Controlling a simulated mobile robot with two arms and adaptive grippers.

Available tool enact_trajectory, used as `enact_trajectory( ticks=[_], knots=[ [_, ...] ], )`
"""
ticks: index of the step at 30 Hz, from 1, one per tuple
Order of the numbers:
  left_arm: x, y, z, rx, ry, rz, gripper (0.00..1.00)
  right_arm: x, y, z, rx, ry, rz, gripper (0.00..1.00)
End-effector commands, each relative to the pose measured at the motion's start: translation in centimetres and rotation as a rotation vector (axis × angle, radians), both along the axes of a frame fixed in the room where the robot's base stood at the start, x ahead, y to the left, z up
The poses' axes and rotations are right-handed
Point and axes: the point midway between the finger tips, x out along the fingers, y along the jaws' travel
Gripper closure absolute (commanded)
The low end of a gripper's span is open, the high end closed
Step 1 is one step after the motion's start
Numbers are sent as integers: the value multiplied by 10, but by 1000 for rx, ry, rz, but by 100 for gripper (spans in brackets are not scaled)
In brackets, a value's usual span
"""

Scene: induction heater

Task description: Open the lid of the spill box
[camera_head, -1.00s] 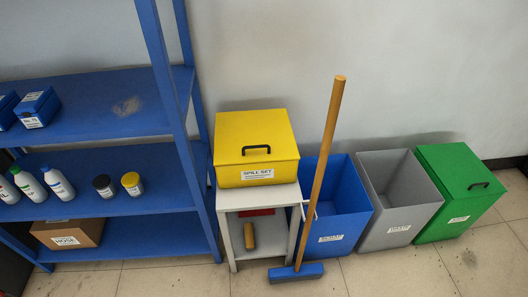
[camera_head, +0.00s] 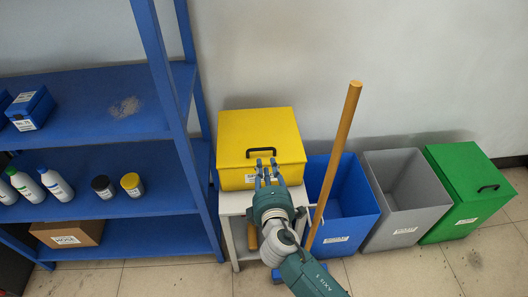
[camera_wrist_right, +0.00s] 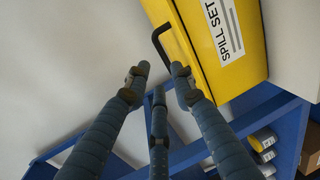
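The yellow spill box (camera_head: 230,135) stands on a small grey-white stand (camera_head: 236,205), its lid shut. A black handle (camera_head: 261,151) sits at the lid's front. My right gripper (camera_head: 266,170) is in front of the box, just below the handle in the head view, and hides part of the label. In the right wrist view, its three fingers (camera_wrist_right: 158,80) are spread and empty. The black handle (camera_wrist_right: 158,38) lies just beyond the fingertips, and the yellow box (camera_wrist_right: 250,35) with its "SPILL SET" label is to the right. I see no contact. My left gripper is not in view.
A wooden broom (camera_head: 335,160) leans upright close to my right arm. A blue bin (camera_head: 345,225), a grey bin (camera_head: 405,205) and a green lidded bin (camera_head: 465,180) stand to the right. A blue shelf (camera_head: 120,205) with bottles is on the left.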

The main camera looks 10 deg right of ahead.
Motion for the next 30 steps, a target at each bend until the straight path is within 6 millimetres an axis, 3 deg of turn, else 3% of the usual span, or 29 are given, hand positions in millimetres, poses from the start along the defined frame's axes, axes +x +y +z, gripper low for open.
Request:
enact_trajectory(
  ticks=[6, 12, 25, 29, 30],
  knots=[
    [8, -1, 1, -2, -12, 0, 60, 44, 0, -8, 1, -1, -1, 76],
    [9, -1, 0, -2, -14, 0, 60, 72, 0, -15, 1, 1, 0, 76],
    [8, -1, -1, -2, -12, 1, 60, 82, 0, -17, 4, 1, 0, 76],
    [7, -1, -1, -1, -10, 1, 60, 82, 0, -17, 4, 1, 0, 100],
    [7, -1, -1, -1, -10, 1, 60, 82, 0, -17, 4, 1, 0, 100]
  ],
)
